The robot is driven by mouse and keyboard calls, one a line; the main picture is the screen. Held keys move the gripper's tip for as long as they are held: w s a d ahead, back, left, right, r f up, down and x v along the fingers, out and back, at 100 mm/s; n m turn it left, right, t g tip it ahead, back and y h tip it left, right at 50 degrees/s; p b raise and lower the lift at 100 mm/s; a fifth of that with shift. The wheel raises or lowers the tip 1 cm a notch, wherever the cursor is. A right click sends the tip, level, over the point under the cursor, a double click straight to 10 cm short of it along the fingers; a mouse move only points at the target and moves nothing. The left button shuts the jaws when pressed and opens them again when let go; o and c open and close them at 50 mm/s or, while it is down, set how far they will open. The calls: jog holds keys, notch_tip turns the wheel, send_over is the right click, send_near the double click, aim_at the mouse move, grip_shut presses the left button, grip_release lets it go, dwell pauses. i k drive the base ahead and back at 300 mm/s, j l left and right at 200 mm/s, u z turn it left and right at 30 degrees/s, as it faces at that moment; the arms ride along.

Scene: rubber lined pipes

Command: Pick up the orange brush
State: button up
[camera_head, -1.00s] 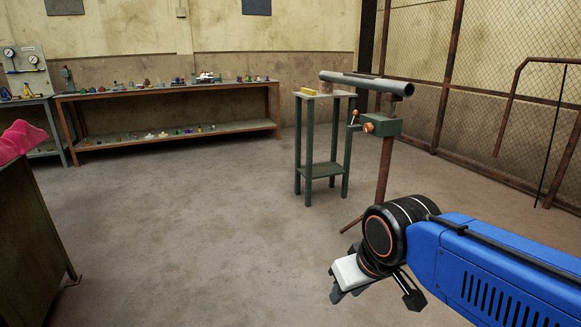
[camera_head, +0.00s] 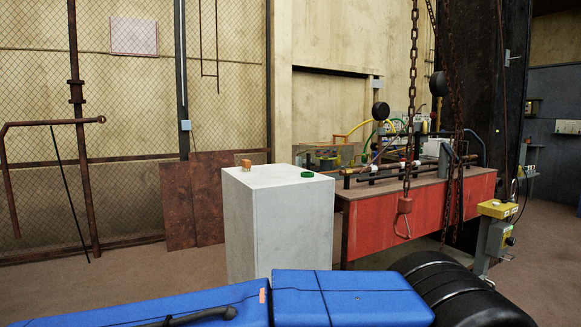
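A small orange-brown item (camera_head: 246,163) stands on the top of a pale grey box-shaped cabinet (camera_head: 278,225), near its back left edge. It is too small to tell whether it is the orange brush. No other clear orange brush shows. My gripper is out of view.
A green round item (camera_head: 307,174) lies on the cabinet top. A red bench (camera_head: 420,215) with pipes and gauges stands to the right. Mesh fencing (camera_head: 130,100) runs behind; floor at left is clear.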

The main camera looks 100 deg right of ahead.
aim_at(246, 165)
jog(key=z, duration=1.85)
